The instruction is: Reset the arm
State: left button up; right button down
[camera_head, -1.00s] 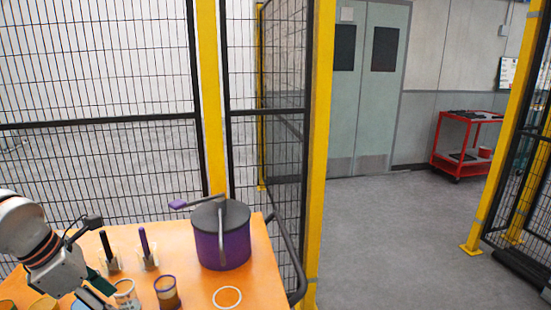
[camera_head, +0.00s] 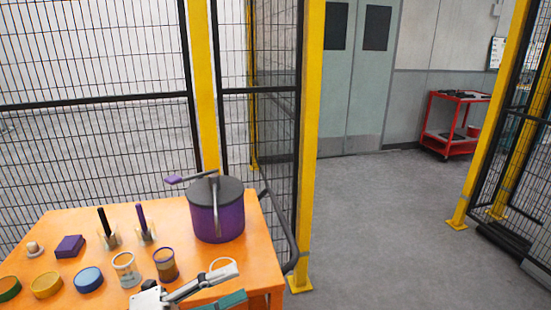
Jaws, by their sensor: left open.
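My left gripper (camera_head: 236,284) is low in the head view, over the front edge of the orange table (camera_head: 95,222). It is open and empty: one grey finger and one teal-padded part point to the right with a gap between them. The grey finger's tip overlaps the white ring marking (camera_head: 228,264) on the table in the picture; I cannot tell its height above it. Most of my left arm is below the frame. My right gripper is not in view.
On the table stand a purple pot (camera_head: 217,218), two upright handled tools in holders (camera_head: 109,238), two cups (camera_head: 165,264), several round containers (camera_head: 88,279) and a purple block (camera_head: 70,246). Mesh fence stands behind. Floor at right is clear up to a red cart (camera_head: 452,125).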

pick_arm(q)
jog(key=w+a+f+n+t+y, duration=0.1)
jog(key=a+f+n+t+y, duration=0.4)
jog(key=f+n, duration=0.4)
jog(key=w+a+f+n+t+y, duration=0.1)
jog(key=a+f+n+t+y, duration=0.25)
jog(key=f+n+y, duration=0.55)
jog(key=s+a+f+n+g+y, duration=0.1)
jog(key=s+f+n+g, duration=0.1)
jog(key=s+f+n, duration=0.3)
jog(key=s+a+f+n+g, duration=0.1)
jog(key=s+f+n+g, duration=0.2)
jog(key=f, duration=0.8)
jog(key=s+n, duration=0.2)
jog(key=s, duration=0.2)
jog(key=shift+s+a+f+n+y, duration=0.3)
jog(key=shift+a+f+y, duration=0.05)
jog(key=shift+y, duration=0.05)
